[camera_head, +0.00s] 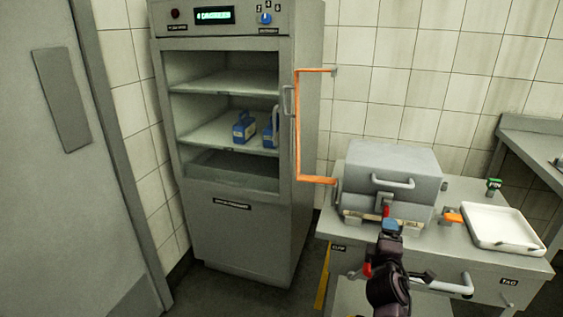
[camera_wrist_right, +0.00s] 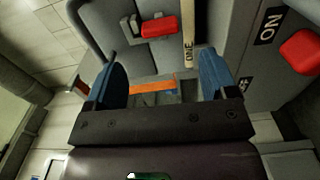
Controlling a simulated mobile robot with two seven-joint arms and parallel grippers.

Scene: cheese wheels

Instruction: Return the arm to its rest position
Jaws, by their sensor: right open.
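My right arm reaches up from the bottom of the head view. Its dark gripper with blue fingers (camera_head: 391,226) is at the front of a grey box-shaped machine (camera_head: 410,163) on the table. In the wrist view the two blue fingers of this gripper (camera_wrist_right: 165,78) stand wide apart, with nothing held between them. Beyond them are the machine's grey front, a red block (camera_wrist_right: 158,27) and an orange strip (camera_wrist_right: 153,86). Whether the fingers touch the machine, I cannot tell. My left gripper is not in view.
A long orange lever (camera_head: 298,125) rises at the machine's left. An open-fronted grey cabinet (camera_head: 235,222) holds blue objects (camera_head: 244,127) on a shelf. A white tray (camera_head: 535,243) and a small green item (camera_head: 494,185) are at the table's right. A grey door (camera_head: 60,220) stands far left.

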